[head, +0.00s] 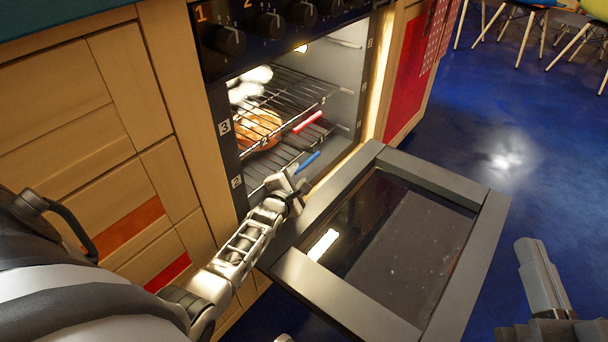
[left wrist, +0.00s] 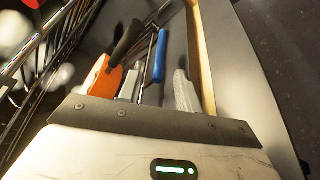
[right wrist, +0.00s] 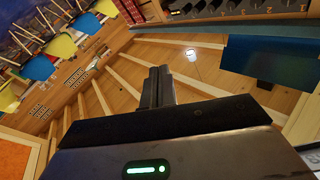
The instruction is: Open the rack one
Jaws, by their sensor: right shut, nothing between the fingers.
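The oven's door (head: 480,240) is folded down open. Inside, an upper wire rack (head: 290,92) has a red handle (head: 307,121) and a tag that reads 2. A lower wire rack (head: 300,145) has a blue handle (head: 308,161); I cannot read a number on it. My left gripper (head: 297,178) is at the oven mouth, just below and in front of the blue handle. In the left wrist view its fingers are apart, with the blue handle (left wrist: 159,57) showing between and beyond them; contact is not clear. My right gripper (head: 540,262) is shut and empty, right of the door.
Golden-brown food (head: 260,128) and white items (head: 250,83) are inside the oven. Knobs (head: 265,25) line the panel above. Wooden drawers (head: 60,130) stand left of the oven. The blue floor (head: 480,120) is clear right of the door; chairs stand far back.

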